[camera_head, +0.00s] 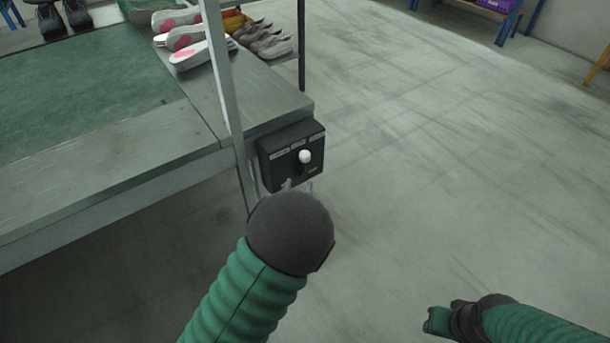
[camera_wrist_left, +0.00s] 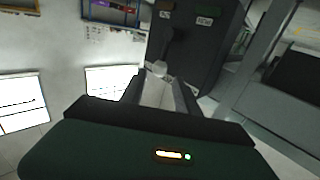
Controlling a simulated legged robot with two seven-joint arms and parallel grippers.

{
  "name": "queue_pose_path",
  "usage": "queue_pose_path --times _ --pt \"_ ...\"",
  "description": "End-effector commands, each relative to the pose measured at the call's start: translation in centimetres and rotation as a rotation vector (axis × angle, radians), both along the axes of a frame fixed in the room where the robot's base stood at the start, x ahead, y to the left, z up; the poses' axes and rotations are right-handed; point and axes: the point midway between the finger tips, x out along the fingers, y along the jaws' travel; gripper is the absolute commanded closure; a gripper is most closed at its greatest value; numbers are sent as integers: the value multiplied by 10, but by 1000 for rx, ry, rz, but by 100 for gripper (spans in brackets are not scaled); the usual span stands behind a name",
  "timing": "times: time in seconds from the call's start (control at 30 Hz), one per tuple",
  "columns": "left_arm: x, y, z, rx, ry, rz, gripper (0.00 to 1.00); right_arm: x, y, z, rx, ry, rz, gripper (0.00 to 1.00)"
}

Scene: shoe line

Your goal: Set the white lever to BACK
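The white lever (camera_head: 305,156) has a round white knob and sits on the front of a black control box (camera_head: 277,169) at the table's corner. In the left wrist view a pale knob (camera_wrist_left: 160,69) shows just beyond the fingertips, with a dark stem above it. My left gripper (camera_head: 298,187) is just below the knob in the head view, its two fingertips apart with nothing held. In the wrist view my left gripper (camera_wrist_left: 159,84) also shows parted fingers. My right gripper (camera_head: 438,321) is low at the right, away from the box; its opening is unclear.
A grey table (camera_head: 110,181) with a green mat (camera_head: 80,100) is at the left. A grey post (camera_head: 223,75) rises beside the box. Several shoes (camera_head: 190,40) lie at the table's far end. The floor right of the box is clear.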

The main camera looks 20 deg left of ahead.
Motion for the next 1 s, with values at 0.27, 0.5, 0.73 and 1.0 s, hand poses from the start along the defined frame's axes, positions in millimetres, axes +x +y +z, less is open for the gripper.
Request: queue_pose_path --times 0.27,0.5,0.73,1.0 --pt "67 9 1 1 -4 0 62 1 0 -16 0 -2 0 64" --pt "89 12 3 0 -1 1 62 1 0 -20 0 -2 0 64" --pt "89 12 3 0 -1 1 65 1 0 -20 0 -2 0 64" --pt "89 11 3 0 -1 0 100 1 0 -20 0 -2 0 64"
